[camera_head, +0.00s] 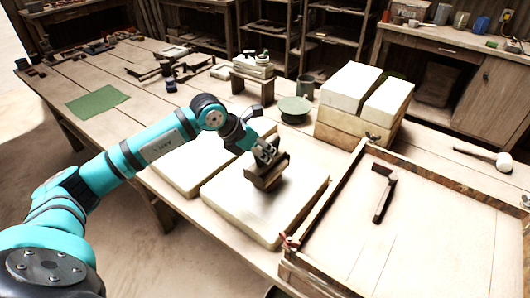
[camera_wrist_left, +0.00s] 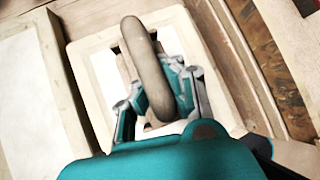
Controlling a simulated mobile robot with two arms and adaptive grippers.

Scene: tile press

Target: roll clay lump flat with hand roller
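My left gripper (camera_head: 265,152) is shut on a brown wooden tool (camera_head: 266,173), which looks like the hand roller, over the front cream slab (camera_head: 290,215). In the left wrist view, the gripper's fingers (camera_wrist_left: 158,88) sit on both sides of the tool's rounded brown handle (camera_wrist_left: 148,62). A pale squarish piece with a raised rim (camera_wrist_left: 95,62) lies behind the handle. Whether the tool touches the slab I cannot tell. No separate clay lump can be made out; the tool and gripper hide part of the slab. My right gripper is not in view.
A second cream slab (camera_head: 185,165) lies left of the front one. A wooden-framed tray (camera_head: 345,190) stands at right, with a dark bar (camera_head: 383,195) in it. Pale blocks (camera_head: 350,85), a green bowl (camera_head: 294,107) and a small stand (camera_head: 253,88) are behind. A mallet (camera_head: 490,157) lies far right.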

